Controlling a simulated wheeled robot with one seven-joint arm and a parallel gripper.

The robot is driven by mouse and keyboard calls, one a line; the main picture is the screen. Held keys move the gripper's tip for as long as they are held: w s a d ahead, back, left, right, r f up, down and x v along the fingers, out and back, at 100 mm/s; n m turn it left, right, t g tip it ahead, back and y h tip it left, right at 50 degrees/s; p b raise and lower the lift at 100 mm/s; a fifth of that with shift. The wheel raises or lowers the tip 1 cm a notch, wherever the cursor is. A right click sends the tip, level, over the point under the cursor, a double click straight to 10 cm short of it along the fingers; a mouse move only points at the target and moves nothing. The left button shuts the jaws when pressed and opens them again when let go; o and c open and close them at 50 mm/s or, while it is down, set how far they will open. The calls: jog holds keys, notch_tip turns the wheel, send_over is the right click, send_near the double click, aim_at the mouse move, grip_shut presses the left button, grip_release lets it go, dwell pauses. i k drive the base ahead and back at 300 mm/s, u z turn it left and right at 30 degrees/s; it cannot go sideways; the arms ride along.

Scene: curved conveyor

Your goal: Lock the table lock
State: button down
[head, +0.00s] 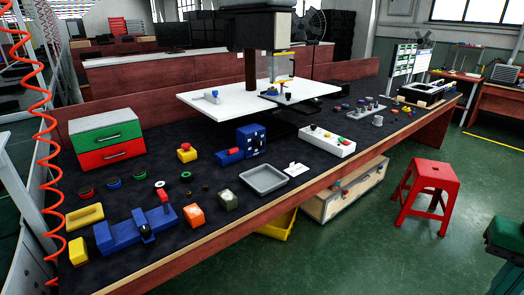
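A machine like a drill press stands at the back middle of the workbench. A clear guard with a yellow edge (283,54) hangs under the head. A small blue and white part (212,96) sits on the white plate's left side. I cannot make out which part is the table lock, nor whether it is locked. My gripper is not in view.
The dark bench top holds a blue fixture with a red part (124,233), a green and red drawer box (106,138), a grey tray (264,180) and a white button box (326,141). A red stool (432,185) stands right of the bench on open green floor.

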aim_at(233, 151)
jog(key=u, duration=0.2)
jog(key=i, duration=1.05)
jog(key=u, duration=0.6)
